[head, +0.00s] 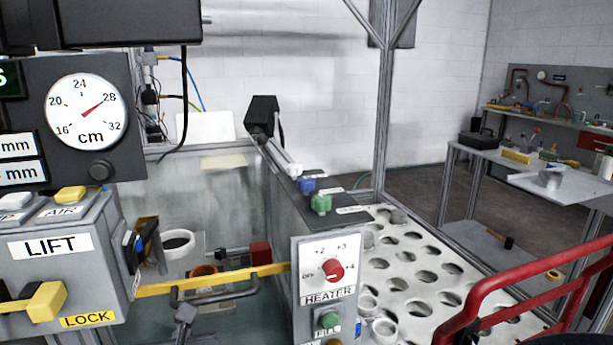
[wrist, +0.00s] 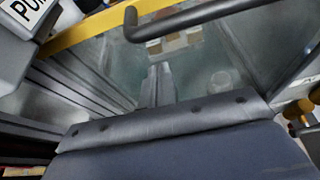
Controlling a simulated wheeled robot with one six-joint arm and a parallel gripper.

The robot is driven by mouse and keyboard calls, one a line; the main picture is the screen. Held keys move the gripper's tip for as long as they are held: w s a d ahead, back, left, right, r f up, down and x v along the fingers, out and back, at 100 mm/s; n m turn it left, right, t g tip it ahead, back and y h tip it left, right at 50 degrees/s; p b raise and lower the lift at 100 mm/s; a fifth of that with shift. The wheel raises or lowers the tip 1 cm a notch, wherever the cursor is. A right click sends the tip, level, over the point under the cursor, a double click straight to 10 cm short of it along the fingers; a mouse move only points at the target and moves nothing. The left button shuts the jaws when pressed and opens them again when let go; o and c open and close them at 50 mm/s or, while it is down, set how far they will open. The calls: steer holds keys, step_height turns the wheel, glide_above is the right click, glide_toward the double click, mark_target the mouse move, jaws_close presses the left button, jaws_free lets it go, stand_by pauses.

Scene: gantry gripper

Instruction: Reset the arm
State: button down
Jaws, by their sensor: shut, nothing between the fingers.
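My gripper (wrist: 157,84) shows in the wrist view as narrow grey fingers beyond the broad dark housing, shut with nothing between them. In the head view, a small grey part that looks like my gripper (head: 185,313) is at the bottom, just below the dark bar handle (head: 214,294). The handle also crosses the top of the wrist view (wrist: 200,17). I cannot tell whether the gripper touches it. The rest of my arm is mostly out of the head view.
A yellow bar (head: 210,280) spans between the LIFT box (head: 55,245) and the HEATER panel (head: 328,297). A perforated white table (head: 400,262) and red rail (head: 470,310) are at the right. A workbench (head: 490,160) stands behind.

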step_height(320, 180, down, 28)
steer(key=b, duration=1.7)
steer(key=r+p+v, duration=0.1)
steer(key=p+v, duration=0.1)
steer(key=v, duration=0.5)
